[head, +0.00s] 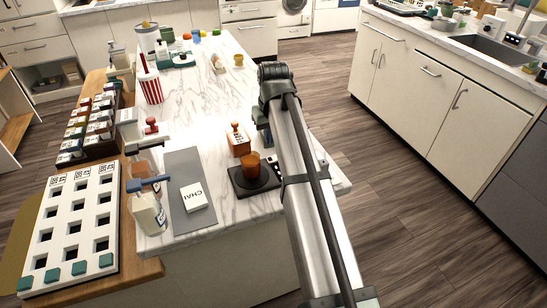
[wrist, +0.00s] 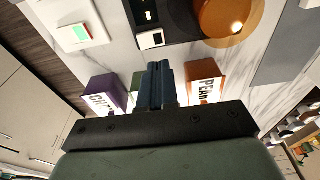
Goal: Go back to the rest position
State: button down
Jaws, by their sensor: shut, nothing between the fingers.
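My gripper (wrist: 160,85) points at the marble counter in the wrist view, with its dark blue fingers together and nothing between them. An orange box with lettering (wrist: 205,91) stands just right of the fingers, and a purple box (wrist: 101,96) stands to their left. Both look apart from the fingers. In the head view my arm (head: 306,185) reaches up over the counter's right side. The fingertips are hidden or too unclear to tell there. The orange box (head: 238,142) is left of the arm.
A black scale (head: 256,188) bears an orange cup (head: 252,164), close left of my arm. A grey mat (head: 178,172) holds a white CHAI card (head: 194,197). Pump bottles (head: 150,214) and a white rack (head: 72,228) stand at left. The floor (head: 400,180) right of the counter is clear.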

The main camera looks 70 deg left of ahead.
jog(key=shift+r, duration=0.35)
dwell(0.3)
